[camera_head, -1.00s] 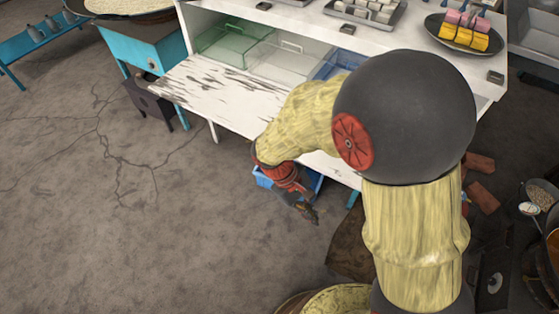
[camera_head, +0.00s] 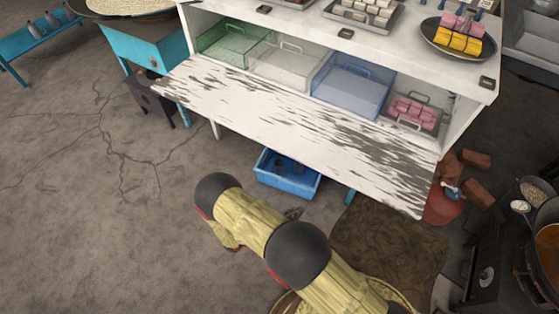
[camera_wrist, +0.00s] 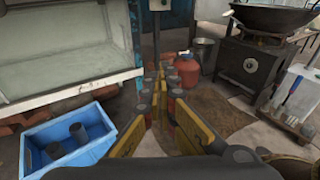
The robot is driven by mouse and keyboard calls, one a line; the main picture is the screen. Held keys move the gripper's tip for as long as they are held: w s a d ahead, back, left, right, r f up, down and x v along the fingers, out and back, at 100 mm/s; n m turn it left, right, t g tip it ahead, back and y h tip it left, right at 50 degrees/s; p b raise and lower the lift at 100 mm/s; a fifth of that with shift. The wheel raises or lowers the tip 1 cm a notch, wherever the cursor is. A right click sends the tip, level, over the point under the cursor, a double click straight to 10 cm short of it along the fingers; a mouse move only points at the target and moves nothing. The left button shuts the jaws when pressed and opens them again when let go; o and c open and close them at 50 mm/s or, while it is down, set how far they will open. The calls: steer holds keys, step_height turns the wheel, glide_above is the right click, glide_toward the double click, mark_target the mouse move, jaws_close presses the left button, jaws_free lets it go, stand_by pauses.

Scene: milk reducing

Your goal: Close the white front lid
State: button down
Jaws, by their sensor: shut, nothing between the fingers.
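The white front lid (camera_head: 310,130), with worn dark patches, is folded down and sticks out from the front of the white cabinet (camera_head: 400,45) in the head view. The compartments behind it are open to view. My gripper (camera_wrist: 160,75) is shut and empty in the wrist view. In the head view my arm is in front of and below the lid, apart from it, and mostly hides the gripper. A white-framed panel (camera_wrist: 70,92) stands at the left in the wrist view; I cannot tell whether it is part of the lid.
A blue bin (camera_head: 287,174) sits on the floor below the lid; it also shows in the wrist view (camera_wrist: 68,140). Green (camera_head: 228,42), clear (camera_head: 283,62) and blue (camera_head: 352,85) boxes stand inside the cabinet.

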steer(key=w+a+r+n+t+y, duration=0.2)
steer(key=w+a+n+t+y, duration=0.3)
steer(key=w+a+t, duration=0.6)
steer(key=w+d+r+g+b, duration=0.1)
steer(key=w+d+r, duration=0.3)
steer(key=w+r, duration=0.2)
steer(key=shift+w+r+n+h+b, duration=0.3)
steer(key=shift+w+r+n+h, duration=0.1)
